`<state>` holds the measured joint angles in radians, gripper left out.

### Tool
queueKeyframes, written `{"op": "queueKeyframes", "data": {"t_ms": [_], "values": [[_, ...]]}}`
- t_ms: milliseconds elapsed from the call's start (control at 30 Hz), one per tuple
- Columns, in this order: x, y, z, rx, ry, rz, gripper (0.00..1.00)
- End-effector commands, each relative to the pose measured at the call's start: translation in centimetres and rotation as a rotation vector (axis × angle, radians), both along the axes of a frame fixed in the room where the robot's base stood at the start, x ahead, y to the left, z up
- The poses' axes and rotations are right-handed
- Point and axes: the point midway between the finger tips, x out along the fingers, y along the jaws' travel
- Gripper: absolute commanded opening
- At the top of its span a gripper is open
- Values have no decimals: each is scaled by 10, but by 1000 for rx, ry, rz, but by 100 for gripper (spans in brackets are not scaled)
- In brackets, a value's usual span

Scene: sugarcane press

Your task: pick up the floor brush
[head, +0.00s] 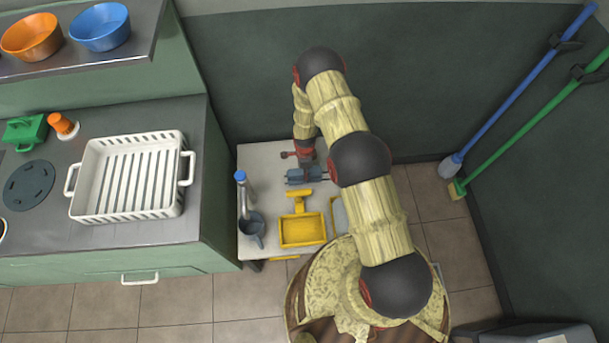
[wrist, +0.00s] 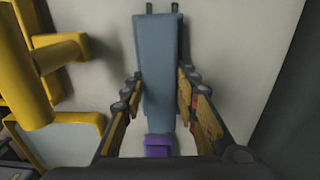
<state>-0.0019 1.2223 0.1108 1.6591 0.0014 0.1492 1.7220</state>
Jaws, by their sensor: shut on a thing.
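My gripper (head: 304,156) is over the small pale table. In the wrist view its two fingers (wrist: 158,90) stand on either side of a blue-grey, block-shaped thing (wrist: 158,55) and are shut on it. This thing has two dark prongs at its far end, and a purple piece (wrist: 158,145) shows at its near end. In the head view the blue-grey thing (head: 304,175) shows at the table, partly by my gripper. I cannot tell whether it is the floor brush. A green-handled brush with yellowish bristles (head: 457,188) leans at the right wall, apart from my gripper.
A blue-handled mop (head: 451,166) leans at the right. A counter with a white rack (head: 183,170) is at left.

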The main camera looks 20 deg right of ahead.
Motion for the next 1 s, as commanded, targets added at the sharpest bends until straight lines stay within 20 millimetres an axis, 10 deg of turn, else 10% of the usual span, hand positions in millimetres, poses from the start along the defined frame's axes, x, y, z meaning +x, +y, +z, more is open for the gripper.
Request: {"op": "queueKeyframes", "data": {"t_ms": [600,1000], "values": [[1,0,3,0,-1,0,0],[2,0,69,0,-3,0,0]]}}
